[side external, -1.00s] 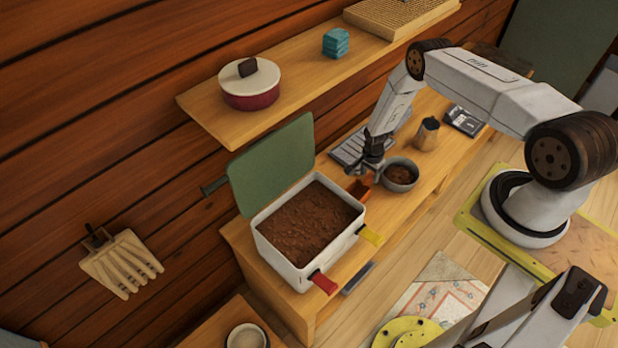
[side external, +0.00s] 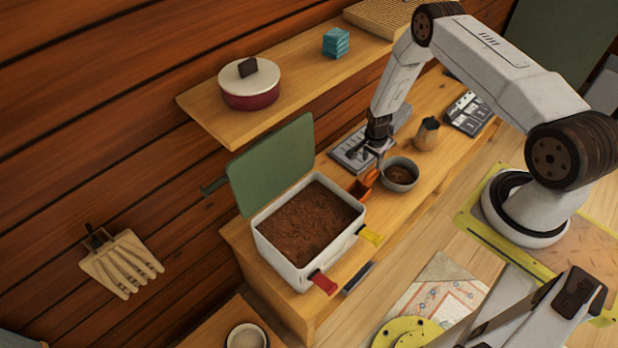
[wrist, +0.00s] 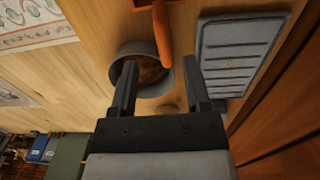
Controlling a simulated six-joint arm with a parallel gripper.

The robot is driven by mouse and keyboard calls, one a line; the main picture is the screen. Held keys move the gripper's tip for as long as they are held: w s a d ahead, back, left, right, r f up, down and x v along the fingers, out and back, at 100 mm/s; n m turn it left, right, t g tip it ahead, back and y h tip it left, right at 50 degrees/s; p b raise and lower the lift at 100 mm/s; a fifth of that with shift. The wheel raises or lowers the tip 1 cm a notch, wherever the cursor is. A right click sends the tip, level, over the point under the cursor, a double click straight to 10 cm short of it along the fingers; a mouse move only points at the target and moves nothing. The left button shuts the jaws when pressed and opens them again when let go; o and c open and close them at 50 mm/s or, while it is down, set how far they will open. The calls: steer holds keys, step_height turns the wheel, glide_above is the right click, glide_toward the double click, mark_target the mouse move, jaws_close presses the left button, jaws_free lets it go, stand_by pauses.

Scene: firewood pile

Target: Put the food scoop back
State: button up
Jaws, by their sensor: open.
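The food scoop has an orange handle (side external: 371,178) and a reddish-brown body (side external: 358,190). It lies on the wooden counter between the white food bin (side external: 285,262) and the grey bowl (side external: 400,183). Its handle points toward the bowl; I cannot tell whether they touch. In the wrist view the handle (wrist: 161,34) runs down from the top edge beside the bowl (wrist: 127,76); most of the body is cut off. The bin is full of brown food, its green lid (side external: 272,165) open. My gripper (side external: 374,158) is open and empty, above the scoop's handle end.
A shelf above holds a red pot (side external: 250,88) and a teal block (side external: 336,42).

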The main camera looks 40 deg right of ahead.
step_height(320, 180, up, 6)
steer(key=shift+r, duration=0.15)
stand_by(0.3)
steer(key=shift+w, duration=0.1)
stand_by(0.8)
